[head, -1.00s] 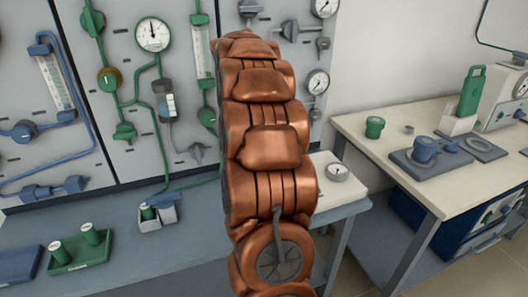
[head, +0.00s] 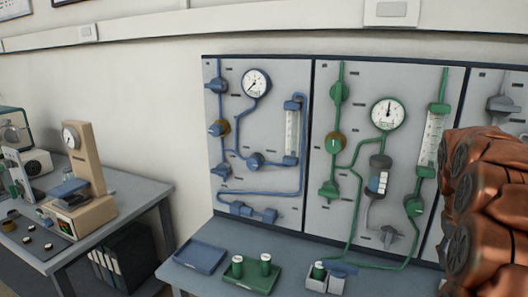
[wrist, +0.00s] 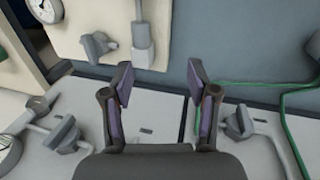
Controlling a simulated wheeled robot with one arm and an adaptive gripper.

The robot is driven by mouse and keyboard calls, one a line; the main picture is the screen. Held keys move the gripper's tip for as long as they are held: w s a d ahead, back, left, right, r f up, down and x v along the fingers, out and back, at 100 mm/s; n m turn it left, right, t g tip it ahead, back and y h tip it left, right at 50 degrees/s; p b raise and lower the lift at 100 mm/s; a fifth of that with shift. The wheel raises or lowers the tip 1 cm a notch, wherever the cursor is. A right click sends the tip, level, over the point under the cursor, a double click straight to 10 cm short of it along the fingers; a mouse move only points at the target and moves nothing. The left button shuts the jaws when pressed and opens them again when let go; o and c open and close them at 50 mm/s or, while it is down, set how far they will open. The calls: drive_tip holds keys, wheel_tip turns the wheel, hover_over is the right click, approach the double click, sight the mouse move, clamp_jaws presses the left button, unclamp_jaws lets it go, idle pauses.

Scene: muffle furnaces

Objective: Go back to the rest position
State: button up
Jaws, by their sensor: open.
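My gripper (wrist: 158,85) shows in the wrist view with its two fingers apart and nothing between them. It faces the grey-blue bench and the grey panel with valves, apart from both as far as I can tell. In the head view the gripper is out of sight. Only my copper-coloured arm shows there, at the right edge, in front of the right part of the panel.
A grey panel (head: 285,110) carries blue and green piping with gauges. Below it, the bench holds a blue tray (head: 200,257), a green tray (head: 252,277) with two green-and-white cylinders, and a small grey holder (head: 325,280). A left table (head: 135,205) bears a beige instrument (head: 85,165).

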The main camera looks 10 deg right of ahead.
drive_tip(key=s+a+r+n+y+p, duration=0.1)
drive_tip(key=s+a+r+n+p, duration=0.15)
drive_tip(key=a, duration=0.85)
drive_tip(key=s+a+r+n+p, duration=0.1)
drive_tip(key=s+a+r+p, duration=0.15)
drive_tip(key=a, duration=0.85)
drive_tip(key=s+a+r+n+y+p, duration=0.1)
drive_tip(key=s+a+p, duration=0.4)
drive_tip(key=s+a, duration=1)
drive_tip(key=shift+s+a+n+p, duration=0.3)
drive_tip(key=shift+a+n, duration=0.05)
drive_tip(key=shift+n, duration=0.5)
